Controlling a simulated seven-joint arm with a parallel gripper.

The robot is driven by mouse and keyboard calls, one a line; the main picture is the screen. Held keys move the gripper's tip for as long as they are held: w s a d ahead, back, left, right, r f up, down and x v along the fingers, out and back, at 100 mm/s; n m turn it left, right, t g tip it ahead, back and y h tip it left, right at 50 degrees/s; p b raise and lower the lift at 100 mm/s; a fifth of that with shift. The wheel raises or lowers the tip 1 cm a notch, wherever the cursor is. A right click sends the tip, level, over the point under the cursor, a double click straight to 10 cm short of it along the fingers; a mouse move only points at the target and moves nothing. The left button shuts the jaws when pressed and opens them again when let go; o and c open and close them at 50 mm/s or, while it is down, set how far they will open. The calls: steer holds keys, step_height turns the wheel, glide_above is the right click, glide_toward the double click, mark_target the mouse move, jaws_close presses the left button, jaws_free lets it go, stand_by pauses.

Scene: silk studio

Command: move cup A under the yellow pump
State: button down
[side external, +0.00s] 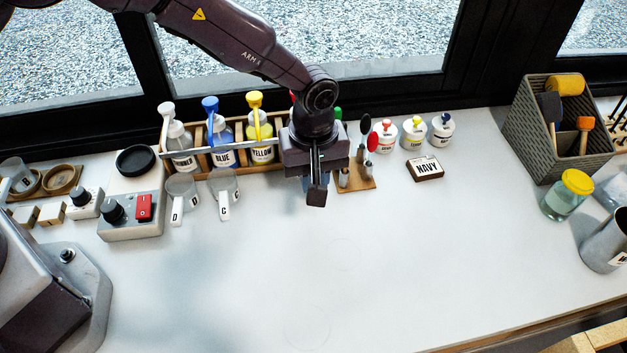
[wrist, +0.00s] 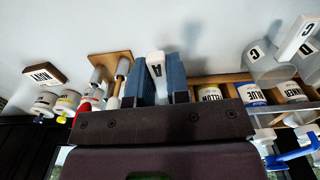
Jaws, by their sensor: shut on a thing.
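Cup A shows in the wrist view as a white handle (wrist: 156,68) marked A, between the blue pads of my gripper (wrist: 160,75). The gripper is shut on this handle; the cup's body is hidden. In the side view my gripper (side external: 318,190) is right of the yellow pump and in front of the rack, and hides cup A. The yellow pump (side external: 255,103) tops a bottle labelled YELLOW (side external: 262,152) in the wooden rack. That bottle also shows in the wrist view (wrist: 210,94), right of the held handle.
Clear cups D (side external: 181,188) and C (side external: 223,187) stand before the rack (side external: 210,168), left of the yellow bottle. A wooden stand (side external: 362,180) with brushes is close right of my gripper. The NAVY block (side external: 425,168) lies farther right. The front table is clear.

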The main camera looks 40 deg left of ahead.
step_height(320, 180, up, 3)
steer(key=shift+r, duration=0.2)
step_height(320, 180, down, 4)
steer(key=shift+f, duration=0.15)
steer(key=shift+s+d+f, duration=0.1)
steer(key=shift+s+f, duration=0.05)
steer(key=shift+f, duration=0.2)
steer(key=s+d, duration=0.3)
steer(key=d, duration=0.1)
steer(key=shift+s+r, duration=0.25)
steer(key=shift+s+d+r, duration=0.15)
steer(key=shift+s+d, duration=0.05)
steer(key=shift+a+r, duration=0.1)
steer(key=shift+r, duration=1.75)
steer(key=shift+w, duration=0.1)
